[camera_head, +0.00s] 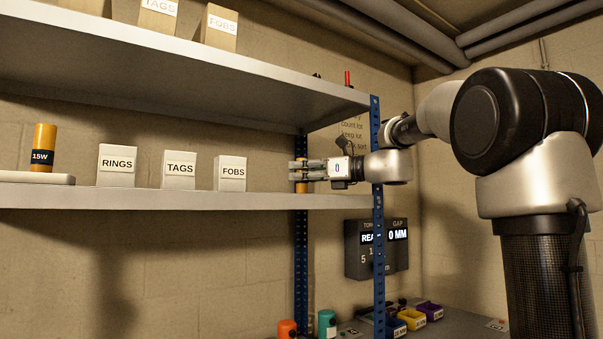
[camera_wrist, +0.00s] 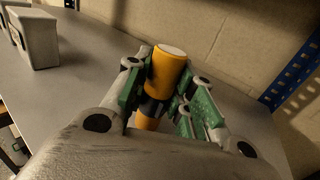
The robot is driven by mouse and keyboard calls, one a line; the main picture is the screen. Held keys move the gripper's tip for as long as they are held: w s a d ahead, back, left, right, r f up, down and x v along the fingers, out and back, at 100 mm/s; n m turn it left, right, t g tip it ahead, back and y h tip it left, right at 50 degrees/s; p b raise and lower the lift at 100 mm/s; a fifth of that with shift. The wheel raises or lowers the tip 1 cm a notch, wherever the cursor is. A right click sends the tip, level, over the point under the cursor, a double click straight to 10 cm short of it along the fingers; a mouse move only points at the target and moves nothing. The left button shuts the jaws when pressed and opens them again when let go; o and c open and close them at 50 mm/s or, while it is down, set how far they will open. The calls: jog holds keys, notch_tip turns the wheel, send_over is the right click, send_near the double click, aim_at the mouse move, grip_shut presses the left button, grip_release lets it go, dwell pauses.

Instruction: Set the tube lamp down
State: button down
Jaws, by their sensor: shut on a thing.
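My gripper (camera_head: 303,172) is shut on an orange tube lamp (camera_head: 301,187) at the right end of the middle shelf (camera_head: 200,201). In the wrist view, the lamp (camera_wrist: 169,66) is upright between the green-sided fingers (camera_wrist: 160,92), with a pale top and a black band partly hidden by them. Its foot is low over or on the shelf; I cannot tell whether it touches. A similar orange tube marked 15W (camera_head: 43,147) stands upright on a pale pad (camera_head: 38,179) at the shelf's left end.
White boxes marked RINGS (camera_head: 117,167), TAGS (camera_head: 179,171) and FOBS (camera_head: 230,174) stand left of my gripper. A blue post (camera_head: 377,240) is near my wrist. The upper shelf (camera_head: 180,62) hangs overhead. The shelf between FOBS and my gripper is clear.

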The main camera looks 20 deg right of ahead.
jog(key=c, duration=1.2)
grip_release()
jog(key=shift+f, duration=0.1)
jog(key=shift+d, duration=0.1)
jog(key=v, duration=1.2)
jog(key=shift+s, duration=0.1)
